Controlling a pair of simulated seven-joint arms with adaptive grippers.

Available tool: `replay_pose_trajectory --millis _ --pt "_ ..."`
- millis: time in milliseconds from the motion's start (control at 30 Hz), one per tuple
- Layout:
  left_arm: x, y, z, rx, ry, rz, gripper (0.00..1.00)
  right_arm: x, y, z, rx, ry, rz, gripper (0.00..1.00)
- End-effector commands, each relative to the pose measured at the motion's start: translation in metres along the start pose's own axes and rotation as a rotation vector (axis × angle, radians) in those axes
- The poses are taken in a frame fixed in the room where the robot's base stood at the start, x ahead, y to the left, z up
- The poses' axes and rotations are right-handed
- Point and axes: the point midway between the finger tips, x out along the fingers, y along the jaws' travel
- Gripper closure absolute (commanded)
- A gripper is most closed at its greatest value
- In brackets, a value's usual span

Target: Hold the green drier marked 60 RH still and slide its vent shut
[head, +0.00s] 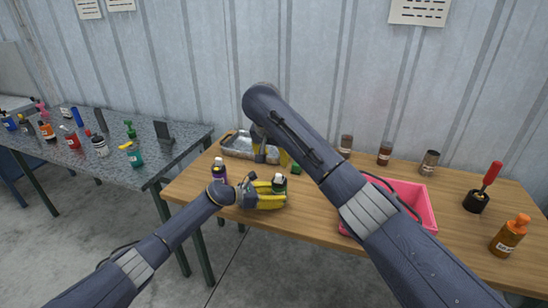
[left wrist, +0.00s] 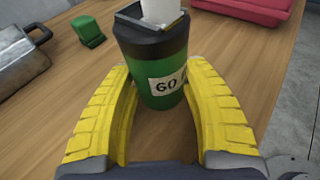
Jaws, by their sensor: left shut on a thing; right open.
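The green drier (left wrist: 155,65) stands between the yellow fingers of my left gripper (left wrist: 158,100) in the left wrist view. Its white label shows "60"; the rest of the label is hidden by the right-hand finger. It has a black top with a pale piece sticking up, cut off by the frame edge. In the head view the drier (head: 279,182) is upright on the wooden table, and my left gripper (head: 266,195) is shut on it. My right gripper (head: 270,157) is open, behind and a little left of the drier, partly covered by my right arm. The vent's state cannot be told.
A metal tray (head: 238,151) lies behind, and a small green block (left wrist: 88,30) stands near it. A purple bottle (head: 219,171) is close on the left. A pink bin (head: 418,200) stands right, partly behind my right arm. Jars and an orange bottle (head: 508,236) stand further right.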

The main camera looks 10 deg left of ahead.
Motion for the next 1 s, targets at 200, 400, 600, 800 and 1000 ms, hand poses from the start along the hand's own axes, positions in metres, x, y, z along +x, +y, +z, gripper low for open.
replay_pose_trajectory --millis 200,400,600,800,1000 --pt "0.0000 -0.0002 -0.0009 0.000 0.001 0.000 0.67 -0.0023 0.0001 -0.0001 0.000 0.000 0.000 0.56" --pt "0.0000 -0.0002 -0.0009 0.000 0.001 0.000 0.67 -0.0021 0.0000 -0.0001 0.000 0.001 0.000 0.56" --pt "0.0000 -0.0002 -0.0007 0.000 0.001 0.000 0.30 -0.0020 0.0000 -0.0002 0.000 0.001 0.000 0.56" --pt "0.0000 0.0000 -0.0003 0.000 0.001 0.000 0.25 -0.0019 0.0000 -0.0001 0.000 0.001 0.000 0.56" --pt "-0.0054 0.0005 -0.0006 0.001 0.001 0.001 0.25 -0.0019 0.0000 -0.0001 0.000 0.001 0.000 0.56"
